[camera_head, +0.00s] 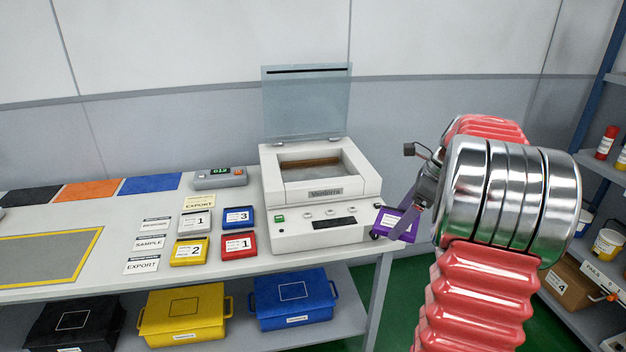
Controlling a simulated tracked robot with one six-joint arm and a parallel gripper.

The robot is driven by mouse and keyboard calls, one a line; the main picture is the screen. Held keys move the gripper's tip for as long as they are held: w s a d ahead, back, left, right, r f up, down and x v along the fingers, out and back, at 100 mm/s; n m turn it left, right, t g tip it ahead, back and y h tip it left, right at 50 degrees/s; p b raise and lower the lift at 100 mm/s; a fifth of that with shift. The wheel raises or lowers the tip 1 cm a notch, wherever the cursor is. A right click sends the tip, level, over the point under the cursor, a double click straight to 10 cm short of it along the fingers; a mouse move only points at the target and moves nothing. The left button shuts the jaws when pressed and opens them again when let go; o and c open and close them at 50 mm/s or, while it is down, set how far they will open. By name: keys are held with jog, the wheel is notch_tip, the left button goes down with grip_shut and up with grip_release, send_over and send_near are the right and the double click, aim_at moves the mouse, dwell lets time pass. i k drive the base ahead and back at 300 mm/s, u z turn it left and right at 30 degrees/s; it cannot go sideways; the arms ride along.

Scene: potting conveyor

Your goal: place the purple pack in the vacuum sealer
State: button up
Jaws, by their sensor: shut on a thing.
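The purple pack (393,224) has a white label. My gripper (400,225) is shut on it and holds it tilted, just right of the vacuum sealer and near the table's right end. Part of the pack is hidden behind the gripper's finger. The vacuum sealer (300,232) is a white box on the table. Its clear lid (305,108) stands raised at the back, and its chamber (310,168) looks empty of packs. My arm covers the area right of the gripper.
Left of the sealer lie white, blue (238,217), yellow (189,252) and red (239,246) packs beside label cards. A small grey device (219,178) stands behind them. Yellow (182,313) and blue (293,303) bins sit on the lower shelf. A shelving rack (600,165) stands at right.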

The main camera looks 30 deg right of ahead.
aim_at(316, 178)
jog(key=z, duration=0.05)
jog(key=i, duration=1.45)
jog(key=u, duration=0.05)
